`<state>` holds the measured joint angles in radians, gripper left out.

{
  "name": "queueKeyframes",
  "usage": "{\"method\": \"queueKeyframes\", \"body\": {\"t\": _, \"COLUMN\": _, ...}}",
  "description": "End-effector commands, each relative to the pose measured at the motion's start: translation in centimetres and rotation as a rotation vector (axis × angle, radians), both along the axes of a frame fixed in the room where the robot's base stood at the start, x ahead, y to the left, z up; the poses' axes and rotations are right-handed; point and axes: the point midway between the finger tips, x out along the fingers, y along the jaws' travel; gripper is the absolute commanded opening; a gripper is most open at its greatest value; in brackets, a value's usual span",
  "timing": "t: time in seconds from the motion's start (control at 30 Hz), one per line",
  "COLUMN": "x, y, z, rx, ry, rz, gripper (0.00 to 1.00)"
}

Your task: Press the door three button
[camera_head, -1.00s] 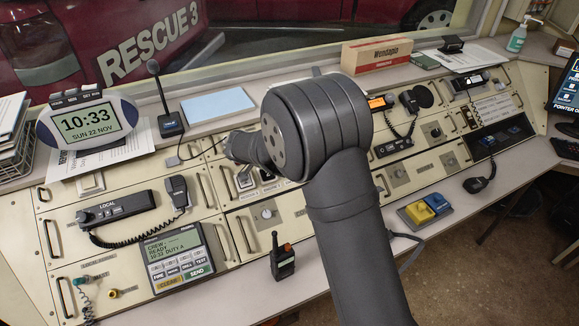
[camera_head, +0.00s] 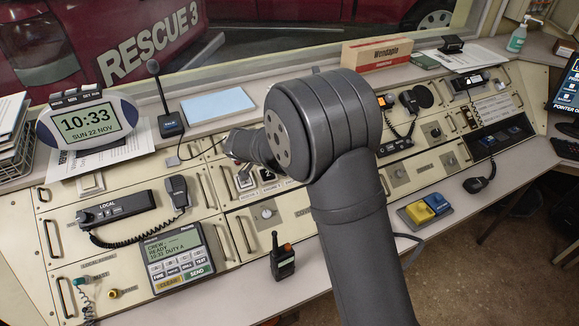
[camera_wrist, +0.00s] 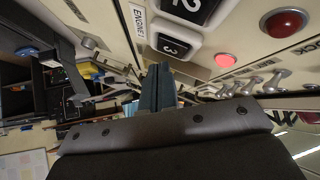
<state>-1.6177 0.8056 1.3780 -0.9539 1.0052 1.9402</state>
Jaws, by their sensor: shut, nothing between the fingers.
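The door three button (camera_wrist: 172,46) is a black key marked 3 in a white surround, at the upper middle of the wrist view. The black key marked 2 (camera_wrist: 188,9) is beside it, cut by the top edge. My gripper (camera_wrist: 158,70) is shut and empty, with its dark fingertips just below the 3 key in the picture. I cannot tell whether they touch it. In the head view the 2 key (camera_head: 267,175) shows on the sloped console, while my arm hides the 3 key and my fingertips.
A large red button (camera_wrist: 283,22) and a lit red button (camera_wrist: 226,61) sit to the right of the keys in the wrist view, near a row of metal levers (camera_wrist: 251,84). A handheld radio (camera_head: 283,257) stands on the front ledge. A desk microphone (camera_head: 169,122) stands behind the console.

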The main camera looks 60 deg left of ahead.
Motion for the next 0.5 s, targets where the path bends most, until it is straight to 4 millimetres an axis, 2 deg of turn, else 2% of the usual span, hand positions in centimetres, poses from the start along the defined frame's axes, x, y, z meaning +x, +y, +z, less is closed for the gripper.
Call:
{"method": "queueKeyframes", "body": {"t": 0.27, "x": 0.0, "y": -0.1, "z": 0.1, "rx": 0.001, "ry": 0.0, "rz": -0.001, "gripper": 0.0}}
{"method": "queueKeyframes", "body": {"t": 0.5, "x": 0.0, "y": -1.2, "z": 2.0, "rx": 0.002, "ry": -0.001, "rz": -0.001, "gripper": 0.0}}
